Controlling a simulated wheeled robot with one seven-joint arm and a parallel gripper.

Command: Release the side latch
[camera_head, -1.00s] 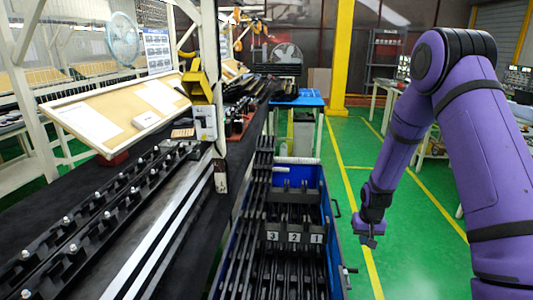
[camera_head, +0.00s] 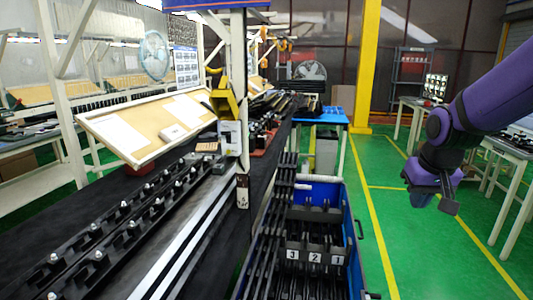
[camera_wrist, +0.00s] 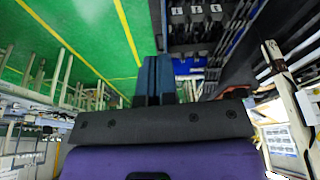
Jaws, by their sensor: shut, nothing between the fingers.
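The blue cart (camera_head: 358,262) stands in the aisle with dark trim strips inside and a plate numbered 3, 2, 1 (camera_head: 315,257). A dark handle (camera_head: 361,230) sticks out of its right side. A small fitting (camera_head: 373,296) at the lower right side, cut by the picture edge, may be the side latch; I cannot tell. My gripper (camera_head: 449,201) hangs over the green floor, right of the cart and apart from it. In the wrist view its two fingers (camera_wrist: 154,78) are together and empty, with part of the cart (camera_wrist: 190,66) beyond them.
A black-covered bench with long dark rails (camera_head: 125,222) and a sloped board (camera_head: 150,128) lies left of the cart. A blue table (camera_head: 322,116) stands behind it. White tables (camera_head: 505,165) stand at the right. Green floor with yellow lines is free between.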

